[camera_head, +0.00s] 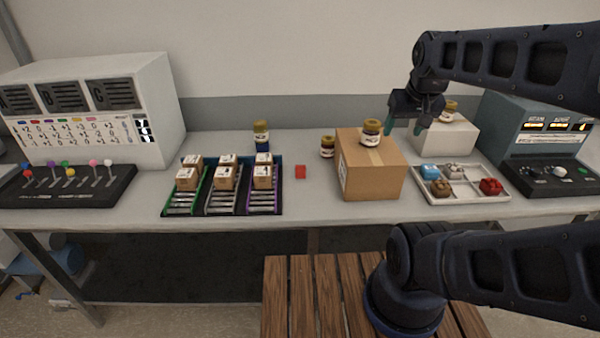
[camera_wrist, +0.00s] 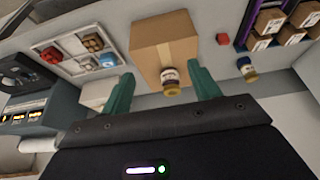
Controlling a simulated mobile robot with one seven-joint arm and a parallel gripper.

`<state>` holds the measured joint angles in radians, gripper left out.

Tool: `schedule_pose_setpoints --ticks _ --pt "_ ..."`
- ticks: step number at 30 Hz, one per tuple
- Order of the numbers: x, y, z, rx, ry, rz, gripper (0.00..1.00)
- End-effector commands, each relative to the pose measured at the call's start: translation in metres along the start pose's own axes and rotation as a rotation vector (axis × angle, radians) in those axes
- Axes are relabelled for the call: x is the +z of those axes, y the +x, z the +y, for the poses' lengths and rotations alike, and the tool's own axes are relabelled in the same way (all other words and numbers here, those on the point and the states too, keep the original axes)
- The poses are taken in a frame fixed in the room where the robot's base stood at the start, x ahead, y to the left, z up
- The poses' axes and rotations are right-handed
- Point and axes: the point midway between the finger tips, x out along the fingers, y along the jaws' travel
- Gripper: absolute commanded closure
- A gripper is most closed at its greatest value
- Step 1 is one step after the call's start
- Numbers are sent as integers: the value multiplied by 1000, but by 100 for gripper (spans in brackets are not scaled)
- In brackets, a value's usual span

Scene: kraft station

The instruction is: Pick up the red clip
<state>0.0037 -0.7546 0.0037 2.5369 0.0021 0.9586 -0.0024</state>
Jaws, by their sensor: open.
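Two red things could be the red clip, and I cannot tell which is. One is a small red block (camera_head: 300,171) lying alone on the table left of the cardboard box; it also shows in the wrist view (camera_wrist: 221,38). The other is a red knobbly piece (camera_head: 491,186) in the white divided tray (camera_head: 462,201), also seen in the wrist view (camera_wrist: 50,54). My gripper (camera_head: 404,128) is open with green fingers, raised right of the box and behind the tray. In the wrist view, nothing is held between the fingers (camera_wrist: 163,85).
A cardboard box (camera_head: 371,178) stands mid-table with a jar (camera_head: 371,133) on top. More jars (camera_head: 327,147) stand behind. Slotted racks (camera_head: 222,210) hold small boxes at left. A white block (camera_head: 445,138) and a control console (camera_head: 545,170) stand at right. Bare table surrounds the small red block.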

Motion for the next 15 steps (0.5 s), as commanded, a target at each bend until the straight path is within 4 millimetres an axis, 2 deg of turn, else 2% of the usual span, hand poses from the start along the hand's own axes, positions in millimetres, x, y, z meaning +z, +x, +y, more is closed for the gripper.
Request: schedule_pose_setpoints --ticks 1,2,3,11,15 --pt "0 0 0 0 0 0 48" --pt "0 0 0 0 0 0 54" --pt "0 0 0 0 0 0 56" --pt "-1 0 0 0 -3 -1 56" --pt "-10 4 -4 -4 -49 -15 56"
